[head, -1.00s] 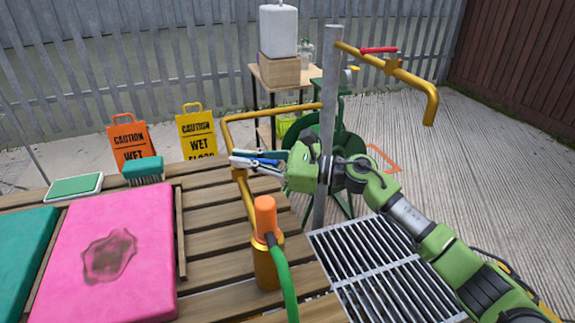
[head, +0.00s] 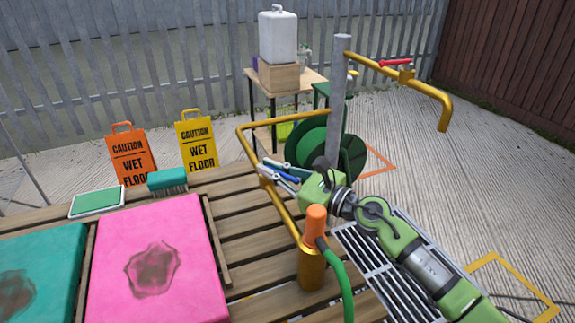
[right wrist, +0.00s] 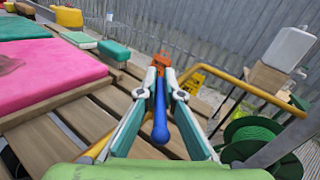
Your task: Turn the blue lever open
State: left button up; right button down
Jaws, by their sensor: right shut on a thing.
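The blue lever (head: 285,173) sits on the yellow pipe (head: 262,127) above the wooden slatted table. My right gripper (head: 267,168) reaches it from the right and is shut on it. In the right wrist view the blue lever (right wrist: 160,122) lies between the two fingers and points back toward my palm. The fingertips (right wrist: 160,76) close around its far part, so the lever's joint with the pipe is mostly hidden. My left gripper is in neither view.
An orange hose connector (head: 315,222) with a green hose stands just in front of my right gripper. A grey post (head: 339,100) and green hose reel (head: 318,150) are behind it. A pink pad (head: 155,265) and green brush (head: 168,182) lie on the table (head: 245,245).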

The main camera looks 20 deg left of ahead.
jog(key=shift+f, duration=0.1)
dwell(0.4)
jog(key=c, duration=2.2)
grip_release()
jog(key=shift+o, duration=0.2)
jog(key=shift+d, duration=0.15)
jog(key=v, duration=1.1)
jog(key=shift+s+d, duration=0.25)
jog(key=shift+d, duration=0.05)
